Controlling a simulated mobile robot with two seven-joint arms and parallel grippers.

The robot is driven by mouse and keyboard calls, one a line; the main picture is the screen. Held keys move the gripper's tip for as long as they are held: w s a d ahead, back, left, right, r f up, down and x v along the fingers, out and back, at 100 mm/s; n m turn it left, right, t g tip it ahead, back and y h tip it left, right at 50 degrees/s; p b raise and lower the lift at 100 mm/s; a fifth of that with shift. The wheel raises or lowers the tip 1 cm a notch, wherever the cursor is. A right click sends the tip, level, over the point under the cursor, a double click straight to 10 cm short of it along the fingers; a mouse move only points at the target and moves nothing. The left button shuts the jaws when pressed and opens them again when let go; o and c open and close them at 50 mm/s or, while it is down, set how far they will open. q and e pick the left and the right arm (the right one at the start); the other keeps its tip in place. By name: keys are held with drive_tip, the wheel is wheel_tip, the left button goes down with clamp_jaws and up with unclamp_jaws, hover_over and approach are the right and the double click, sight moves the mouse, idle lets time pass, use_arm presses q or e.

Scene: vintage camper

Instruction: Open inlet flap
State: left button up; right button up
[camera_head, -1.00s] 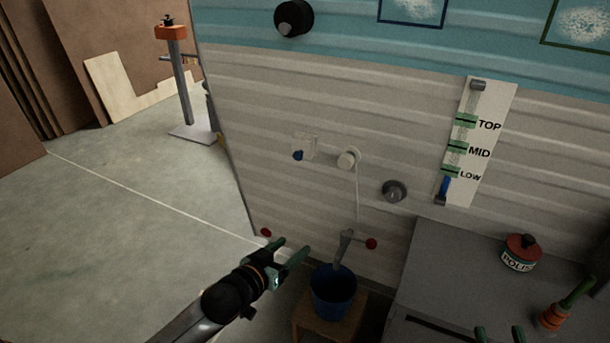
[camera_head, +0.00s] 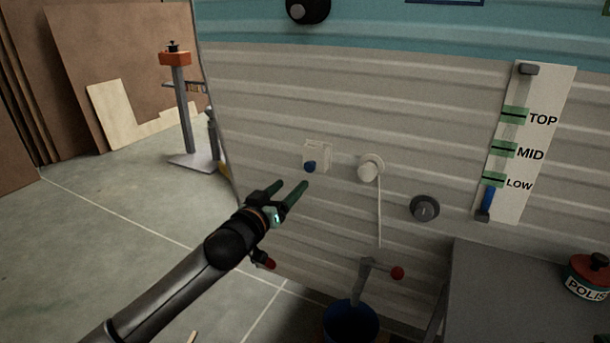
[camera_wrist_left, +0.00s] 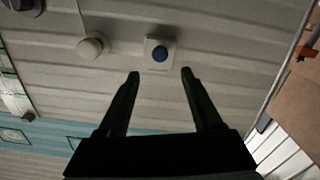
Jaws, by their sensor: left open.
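The inlet flap looks to be the small pale square plate (camera_head: 318,155) with a blue knob (camera_head: 310,167) on the camper's ribbed wall. The plate also shows in the left wrist view (camera_wrist_left: 161,51), with its blue knob (camera_wrist_left: 160,54) beyond the fingertips and between their lines. I cannot tell whether the flap is shut. My left gripper (camera_head: 290,186) is open and empty, just below and left of the plate in the head view, apart from it. In the left wrist view its two green-black fingers (camera_wrist_left: 160,75) are spread wide. My right gripper is out of view.
A white round fitting (camera_head: 370,168) with a hanging cord is right of the plate, then a dark round knob (camera_head: 424,208). A blue bucket (camera_head: 350,322) and a red-ended tap handle (camera_head: 397,273) are below. A grey bench (camera_head: 500,290) stands at right.

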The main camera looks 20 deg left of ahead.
sight(308, 168)
use_arm(q)
drive_tip(key=shift+w+d+b, duration=0.15)
drive_tip(key=shift+w+b, duration=0.85)
drive_tip(key=shift+w, duration=3.35)
drive_tip(key=shift+c, duration=0.3)
clamp_jaws()
